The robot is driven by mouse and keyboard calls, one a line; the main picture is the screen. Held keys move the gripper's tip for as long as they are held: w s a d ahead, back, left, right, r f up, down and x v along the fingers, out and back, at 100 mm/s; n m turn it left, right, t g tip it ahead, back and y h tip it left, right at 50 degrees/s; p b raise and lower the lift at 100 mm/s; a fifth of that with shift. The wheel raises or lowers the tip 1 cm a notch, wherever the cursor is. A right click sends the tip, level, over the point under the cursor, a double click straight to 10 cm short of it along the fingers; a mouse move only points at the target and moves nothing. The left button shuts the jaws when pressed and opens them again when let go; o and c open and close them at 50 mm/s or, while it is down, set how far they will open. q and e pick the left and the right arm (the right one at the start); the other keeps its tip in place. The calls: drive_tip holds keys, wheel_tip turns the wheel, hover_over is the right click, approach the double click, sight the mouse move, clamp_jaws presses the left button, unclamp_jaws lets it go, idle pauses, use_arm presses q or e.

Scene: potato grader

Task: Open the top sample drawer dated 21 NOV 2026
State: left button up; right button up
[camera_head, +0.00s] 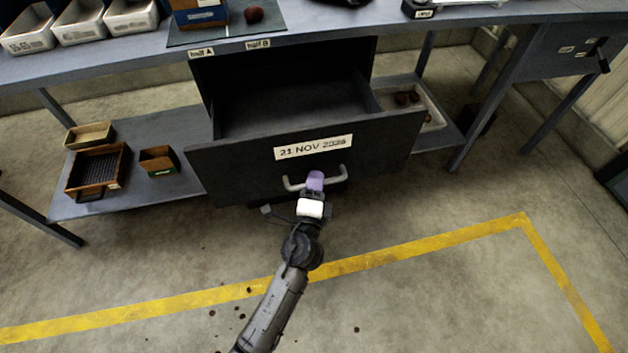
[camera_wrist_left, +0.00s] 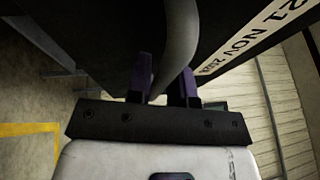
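The drawer (camera_head: 240,165) labelled 21 NOV 2026 (camera_head: 313,147) stands well pulled out from under the bench, and its dark inside looks empty. Its front carries a pale bar handle (camera_head: 336,178). My left gripper (camera_head: 315,181), with purple fingers, is at the middle of this handle. In the left wrist view the handle (camera_wrist_left: 180,40) runs between the two fingers of the left gripper (camera_wrist_left: 166,88), one on each side, and they appear closed on it. The lower part of the handle is hidden between them. My right gripper is in neither view.
The bench top (camera_head: 130,52) above holds white trays (camera_head: 80,28) and a blue box (camera_head: 199,14). A lower shelf (camera_head: 180,190) at left holds wooden boxes (camera_head: 97,172). A tray with potatoes (camera_head: 428,100) sits at right. The floor in front is open, with a yellow line (camera_head: 420,245).

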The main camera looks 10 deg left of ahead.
use_arm(q)
drive_tip(key=shift+o, duration=0.3)
drive_tip(key=shift+s+f, duration=0.1)
drive_tip(key=shift+s, duration=0.3)
drive_tip(key=s+f, duration=0.2)
drive_tip(key=s, duration=1)
drive_tip(key=shift+s+a, duration=0.4)
drive_tip(key=shift+a, duration=0.05)
drive_tip(key=shift+f, duration=0.1)
